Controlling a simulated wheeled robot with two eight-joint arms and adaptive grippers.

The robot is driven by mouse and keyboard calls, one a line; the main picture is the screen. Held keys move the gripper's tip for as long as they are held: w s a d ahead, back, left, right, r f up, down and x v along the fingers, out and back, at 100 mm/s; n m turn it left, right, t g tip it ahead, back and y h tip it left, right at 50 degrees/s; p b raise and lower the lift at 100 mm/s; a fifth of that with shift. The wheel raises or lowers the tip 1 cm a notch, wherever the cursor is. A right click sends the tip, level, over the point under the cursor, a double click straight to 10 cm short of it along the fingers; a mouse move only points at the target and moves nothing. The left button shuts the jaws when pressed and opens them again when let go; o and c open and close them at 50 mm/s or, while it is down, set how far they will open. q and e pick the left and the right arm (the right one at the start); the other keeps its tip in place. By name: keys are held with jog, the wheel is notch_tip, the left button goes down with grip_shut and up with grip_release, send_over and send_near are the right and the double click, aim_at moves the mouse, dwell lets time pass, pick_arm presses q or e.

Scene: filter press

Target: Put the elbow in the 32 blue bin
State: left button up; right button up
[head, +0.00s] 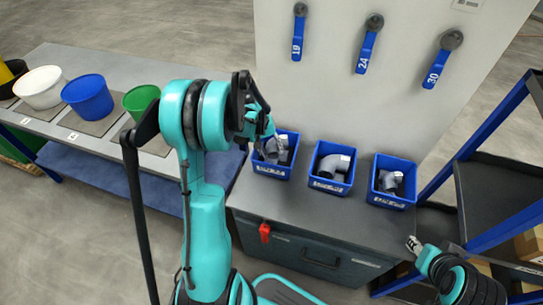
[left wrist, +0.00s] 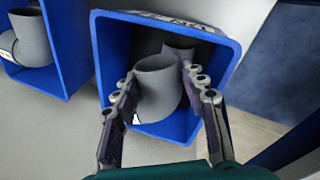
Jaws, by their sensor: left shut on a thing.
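Three blue bins stand in a row on a grey cabinet: the left bin (head: 262,172), the middle bin (head: 328,188) and the right bin (head: 390,203). Their labels are too small to read surely. My left gripper (head: 262,136) reaches down into the left bin. In the left wrist view its fingers (left wrist: 155,95) are shut on a grey elbow (left wrist: 155,80), inside the bin's walls (left wrist: 232,60). Another grey pipe part (left wrist: 180,53) lies behind it. The middle bin holds a pale elbow (head: 334,165). My right gripper (head: 413,244) is low at the right; its opening is unclear.
A white panel (head: 400,110) with three blue-handled levers (head: 367,52) rises behind the bins. A red padlock (head: 265,233) hangs on the cabinet front. A table with white, blue (head: 88,98) and green buckets is at left. A blue-framed shelf (head: 497,235) stands right.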

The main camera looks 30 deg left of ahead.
pick_arm(q)
jog(key=shift+f+b, duration=0.45)
jog(key=shift+f, duration=1)
jog(key=shift+f, duration=0.1)
jog(key=o, duration=1.2)
